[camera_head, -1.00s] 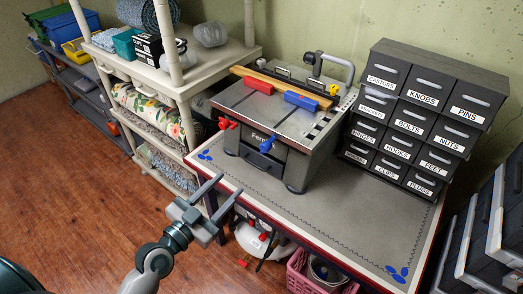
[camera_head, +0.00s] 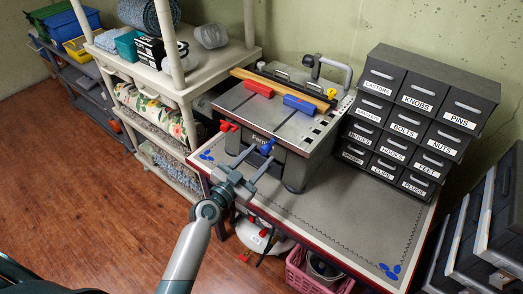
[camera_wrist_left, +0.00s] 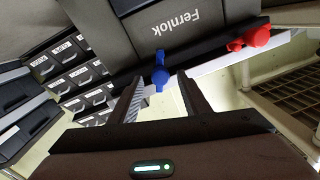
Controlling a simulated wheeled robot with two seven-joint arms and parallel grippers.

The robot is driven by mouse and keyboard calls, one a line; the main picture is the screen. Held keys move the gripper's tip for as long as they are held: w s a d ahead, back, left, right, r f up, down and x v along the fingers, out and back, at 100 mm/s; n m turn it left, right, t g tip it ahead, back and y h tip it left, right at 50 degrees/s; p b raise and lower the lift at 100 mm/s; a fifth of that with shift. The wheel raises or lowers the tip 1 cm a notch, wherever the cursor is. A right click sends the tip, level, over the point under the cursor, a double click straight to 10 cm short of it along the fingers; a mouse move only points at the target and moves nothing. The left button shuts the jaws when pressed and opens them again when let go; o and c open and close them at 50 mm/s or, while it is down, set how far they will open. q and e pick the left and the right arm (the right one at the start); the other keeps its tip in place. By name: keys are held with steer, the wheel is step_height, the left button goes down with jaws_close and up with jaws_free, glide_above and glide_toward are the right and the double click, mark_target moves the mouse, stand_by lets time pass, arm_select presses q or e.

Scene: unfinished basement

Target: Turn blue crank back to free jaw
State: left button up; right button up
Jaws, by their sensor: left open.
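The workbench vise (camera_head: 282,115) stands on the grey-topped table, with a wooden jaw strip (camera_head: 280,86) along its top and a blue block (camera_head: 300,104) beside it. The blue crank (camera_head: 266,147) is on its front face, right of the red crank (camera_head: 228,126). My left gripper (camera_head: 261,157) is open just in front of the blue crank. In the left wrist view the blue crank (camera_wrist_left: 160,74) shows between and slightly beyond the fingertips; contact cannot be told. The red crank (camera_wrist_left: 249,39) is off to the right there. My right gripper is out of view.
A labelled drawer cabinet (camera_head: 420,115) stands on the table right of the vise. A white shelf unit (camera_head: 185,75) with goods is on the left. The table's front (camera_head: 345,225) is bare. A pink basket (camera_head: 310,272) sits below.

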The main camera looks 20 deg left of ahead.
arm_select(q)
steer(key=shift+x, duration=1)
steer(key=shift+c, duration=0.6)
steer(key=c, duration=0.9)
steer(key=shift+n, duration=0.4)
